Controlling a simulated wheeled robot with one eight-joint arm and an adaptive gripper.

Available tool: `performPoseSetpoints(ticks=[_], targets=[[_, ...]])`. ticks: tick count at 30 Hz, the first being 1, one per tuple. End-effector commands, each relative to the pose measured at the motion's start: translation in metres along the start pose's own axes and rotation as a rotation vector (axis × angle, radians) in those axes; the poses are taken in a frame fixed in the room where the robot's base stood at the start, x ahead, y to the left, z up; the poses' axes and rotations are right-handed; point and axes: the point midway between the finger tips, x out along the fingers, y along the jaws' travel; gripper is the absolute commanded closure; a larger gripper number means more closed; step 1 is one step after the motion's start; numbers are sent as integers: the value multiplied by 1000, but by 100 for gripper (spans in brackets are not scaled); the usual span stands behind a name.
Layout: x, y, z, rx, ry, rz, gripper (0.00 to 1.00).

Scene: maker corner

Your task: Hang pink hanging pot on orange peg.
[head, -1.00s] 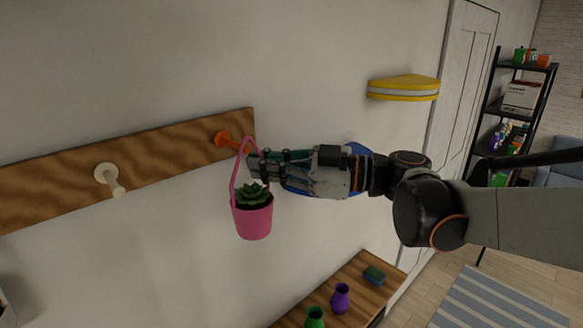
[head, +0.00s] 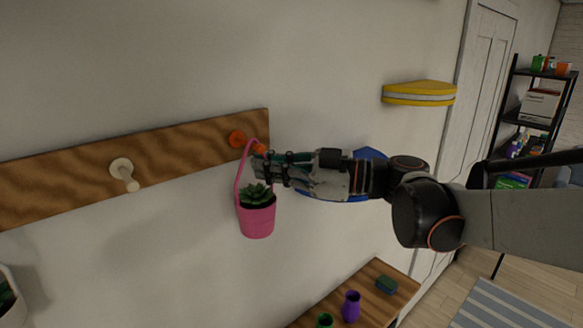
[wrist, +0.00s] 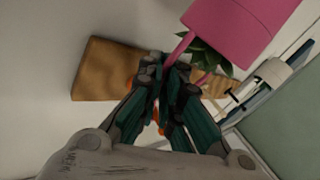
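The pink hanging pot (head: 257,220) holds a green succulent and hangs by its pink handle loop from my gripper (head: 260,168). My gripper is shut on the right side of the loop, and the pot hangs nearly upright. In the wrist view the closed fingers (wrist: 168,75) pinch the pink handle, with the pot (wrist: 243,28) at the top. The orange peg (head: 237,139) is on the wooden board, and its orange tip shows to the right of the loop's top. The loop crosses the peg in the head view; I cannot tell whether the peg is through it.
The wooden board (head: 60,182) on the wall also bears a cream peg (head: 123,172) left of the orange one. A yellow wall shelf (head: 420,93) is at right. Below is a wooden surface (head: 335,308) with a purple vase (head: 351,306) and a green one (head: 325,320).

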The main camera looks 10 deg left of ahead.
Motion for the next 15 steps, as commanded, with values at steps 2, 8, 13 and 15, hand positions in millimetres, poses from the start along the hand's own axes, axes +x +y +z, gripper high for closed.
performPoseSetpoints(ticks=[2,8,13,15], targets=[[0,-2,2,-3,-5,-3,100],[0,-2,3,-3,-7,-4,100],[0,-2,3,-4,-8,-4,100],[0,-2,3,-4,-7,-4,80]])
